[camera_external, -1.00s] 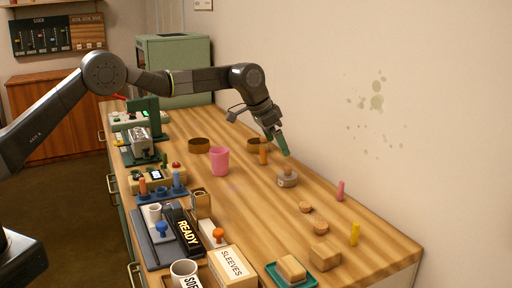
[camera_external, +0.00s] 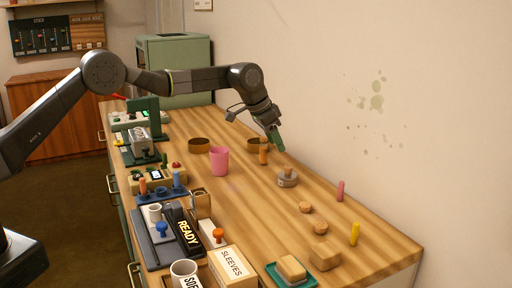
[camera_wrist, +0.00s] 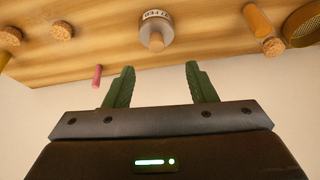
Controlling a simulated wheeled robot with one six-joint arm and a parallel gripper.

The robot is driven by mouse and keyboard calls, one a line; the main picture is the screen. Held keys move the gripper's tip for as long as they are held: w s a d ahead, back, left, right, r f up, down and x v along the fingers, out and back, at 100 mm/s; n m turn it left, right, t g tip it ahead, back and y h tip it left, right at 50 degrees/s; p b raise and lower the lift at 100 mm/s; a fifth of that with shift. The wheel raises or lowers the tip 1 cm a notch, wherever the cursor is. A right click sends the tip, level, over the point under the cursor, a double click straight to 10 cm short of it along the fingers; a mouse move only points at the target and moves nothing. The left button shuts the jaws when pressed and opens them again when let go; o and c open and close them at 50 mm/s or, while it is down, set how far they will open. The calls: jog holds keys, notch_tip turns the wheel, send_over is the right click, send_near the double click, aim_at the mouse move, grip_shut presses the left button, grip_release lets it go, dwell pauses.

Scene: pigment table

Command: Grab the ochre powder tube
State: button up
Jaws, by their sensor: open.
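The ochre powder tube (camera_external: 264,151) is an orange-brown cylinder standing on the wooden table, near the wall side. In the wrist view the tube (camera_wrist: 257,19) is at the top right, with a cork at its end. My gripper (camera_external: 277,143) has green fingers and is above the table, just right of the tube in the outside view. In the wrist view my gripper (camera_wrist: 160,72) is open with nothing between its fingers. The tube is outside the fingers, to their right.
A grey labelled weight (camera_external: 287,178) stands near the gripper. A pink cup (camera_external: 219,161) and brown rings are to the left. A pink stick (camera_external: 340,190), a yellow stick (camera_external: 354,234) and corks (camera_external: 306,207) lie toward the front right. The wall (camera_external: 330,90) runs close behind.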

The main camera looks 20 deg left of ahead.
jog(key=n+t+b, duration=0.1)
jog(key=t+b, duration=0.1)
send_near(263, 146)
jog(key=shift+h, duration=0.4)
jog(key=shift+w+a+p+x, duration=0.2)
jog(key=shift+p+x, duration=0.5)
jog(key=shift+x, duration=1.2)
jog(key=shift+a+p+x, duration=0.25)
jog(key=shift+p+x, duration=0.5)
jog(key=shift+x, duration=1.15)
jog(key=shift+w+a+p+x, duration=0.2)
jog(key=shift+p+x, duration=0.5)
jog(key=shift+x, duration=1.25)
jog(key=shift+s+f, duration=0.1)
jog(key=shift+f, duration=0.05)
jog(key=c, duration=1.1)
